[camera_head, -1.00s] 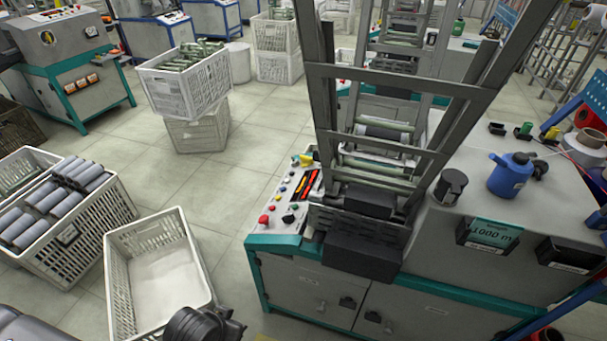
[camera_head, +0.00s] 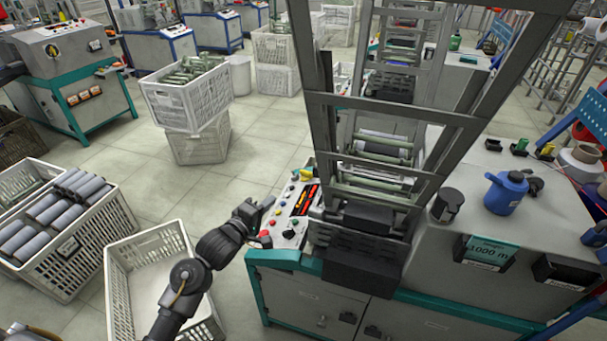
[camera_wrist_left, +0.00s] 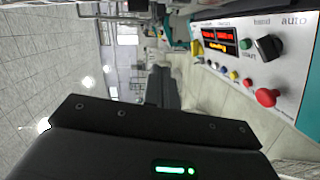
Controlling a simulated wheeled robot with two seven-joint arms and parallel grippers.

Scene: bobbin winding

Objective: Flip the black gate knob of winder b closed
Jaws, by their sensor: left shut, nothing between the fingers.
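The winder's control panel (camera_head: 285,222) carries a black knob (camera_head: 289,234) near its front edge, beside a red mushroom button (camera_head: 265,237). The left wrist view shows the black knob (camera_wrist_left: 268,47) at the upper right, beside a label reading AUTO, with the red button (camera_wrist_left: 267,97) below it. My left gripper (camera_head: 267,203) is shut and empty at the panel's left edge, apart from the black knob. Its dark fingers (camera_wrist_left: 162,90) point past the panel in the wrist view. My right gripper is out of view.
The tall metal magazine frame (camera_head: 385,150) rises right of the panel. An empty white crate (camera_head: 178,240) stands on the floor under my left arm. A crate of grey bobbins (camera_head: 75,255) is at the left. A blue can (camera_head: 506,193) stands on the winder top.

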